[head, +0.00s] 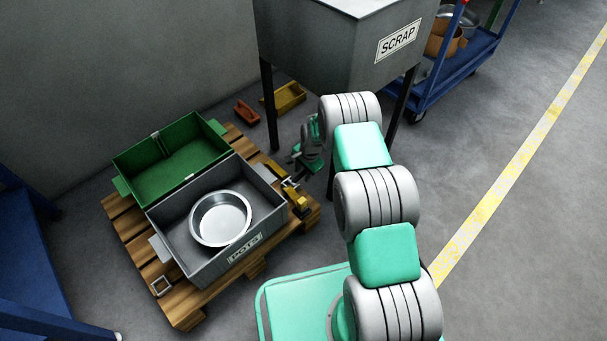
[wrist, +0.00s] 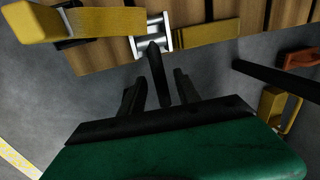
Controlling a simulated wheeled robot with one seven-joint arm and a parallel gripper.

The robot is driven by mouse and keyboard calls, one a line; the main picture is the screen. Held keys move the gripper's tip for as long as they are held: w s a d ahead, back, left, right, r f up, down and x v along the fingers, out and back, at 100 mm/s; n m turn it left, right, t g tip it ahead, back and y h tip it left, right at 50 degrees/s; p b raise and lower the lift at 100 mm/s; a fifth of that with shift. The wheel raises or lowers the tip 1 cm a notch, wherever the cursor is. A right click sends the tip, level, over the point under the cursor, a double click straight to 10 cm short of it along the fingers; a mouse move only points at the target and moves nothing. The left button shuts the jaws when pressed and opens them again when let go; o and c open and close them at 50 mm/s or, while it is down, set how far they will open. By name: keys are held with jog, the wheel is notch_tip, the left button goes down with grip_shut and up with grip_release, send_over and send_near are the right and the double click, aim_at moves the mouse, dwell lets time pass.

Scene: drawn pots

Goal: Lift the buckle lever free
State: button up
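The silver buckle (wrist: 153,44) sits at the pallet's edge in the wrist view, with a yellow strap (wrist: 207,33) running right from it. A dark lever (wrist: 157,66) sticks out from the buckle toward my gripper (wrist: 160,80). The two black fingers are apart, one on each side of the lever's end, with a gap visible on both sides. I cannot tell how deep the lever sits between them. In the head view my gripper (head: 296,157) is low beside the pallet's right corner, near the yellow strap parts (head: 298,199); the buckle is too small there to make out clearly.
The wooden pallet (head: 187,315) carries a green crate (head: 180,195) and a grey crate (head: 185,255) holding a metal pan (head: 222,218). A scrap bin (head: 340,50) on dark legs stands behind my arm.

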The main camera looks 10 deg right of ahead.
grip_shut()
dwell(0.4)
dwell(1.0)
